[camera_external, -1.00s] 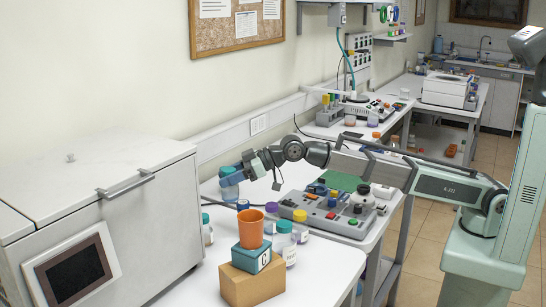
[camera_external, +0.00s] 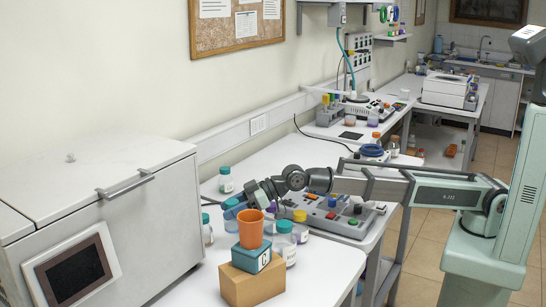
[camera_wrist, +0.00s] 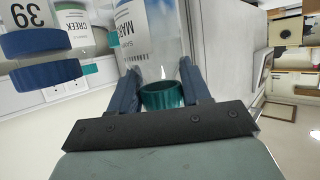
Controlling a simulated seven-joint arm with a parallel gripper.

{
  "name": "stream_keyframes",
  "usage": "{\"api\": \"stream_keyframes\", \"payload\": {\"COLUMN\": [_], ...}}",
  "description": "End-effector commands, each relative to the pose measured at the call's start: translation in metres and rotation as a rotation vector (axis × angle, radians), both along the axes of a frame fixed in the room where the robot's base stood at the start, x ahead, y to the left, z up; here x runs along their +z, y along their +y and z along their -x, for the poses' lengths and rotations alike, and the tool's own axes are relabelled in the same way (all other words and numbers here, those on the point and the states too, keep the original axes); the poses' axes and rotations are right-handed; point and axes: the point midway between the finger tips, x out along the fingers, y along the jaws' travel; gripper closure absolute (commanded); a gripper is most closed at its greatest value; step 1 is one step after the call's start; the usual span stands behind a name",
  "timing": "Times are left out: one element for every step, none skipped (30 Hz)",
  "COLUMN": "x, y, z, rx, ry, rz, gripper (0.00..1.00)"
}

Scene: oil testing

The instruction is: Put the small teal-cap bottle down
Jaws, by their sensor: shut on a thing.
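The small teal-cap bottle (camera_external: 232,212) is in my gripper (camera_external: 243,202) in the external view, low over the white bench, among other bottles. In the wrist view its teal cap (camera_wrist: 162,97) sits between the two blue fingers of my gripper (camera_wrist: 160,84), which are shut on it. Its clear body with a printed label (camera_wrist: 140,35) extends beyond the fingertips. The orange cup partly hides the bottle in the external view, so I cannot tell whether its base touches the bench.
An orange cup (camera_external: 251,230) stands on a teal box (camera_external: 251,258) upon a cardboard box (camera_external: 252,284), close in front. Other bottles stand at left (camera_external: 207,231), behind (camera_external: 226,182) and right (camera_external: 285,246). Blue-capped bottles (camera_wrist: 45,73) show in the wrist view. A button panel (camera_external: 335,214) lies right.

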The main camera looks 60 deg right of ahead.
Motion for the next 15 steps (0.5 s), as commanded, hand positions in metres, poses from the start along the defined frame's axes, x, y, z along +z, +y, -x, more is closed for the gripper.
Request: {"api": "stream_keyframes", "payload": {"x": [-0.01,-0.014,-0.02,-0.023,-0.026,-0.029,-0.03,-0.031,-0.033,-0.035,-0.037,-0.041,-0.045,-0.049,-0.054], "y": [0.0,0.0,-0.001,0.0,0.0,0.0,0.0,0.0,0.0,0.0,0.0,0.0,0.0,0.0,0.0], "z": [0.0,0.0,0.001,0.0,0.0,0.0,0.0,0.0,0.0,0.0,0.0,0.0,0.0,0.0,0.0], "rx": [0.0,0.0,0.0,0.0,0.0,0.0,0.0,0.0,0.0,0.0,0.0,0.0,0.0,0.0,0.0], "ry": [0.002,0.001,0.001,0.001,0.001,0.001,0.0,0.0,0.0,0.0,0.0,0.001,0.001,0.001,0.001], "rz": [0.001,0.0,-0.001,0.0,0.0,-0.001,-0.001,-0.001,-0.001,-0.001,-0.001,-0.001,-0.001,0.0,0.0], "gripper": [1.0,1.0,1.0,1.0,1.0,1.0,1.0,1.0,1.0,1.0,1.0,1.0,1.0,1.0,1.0]}}
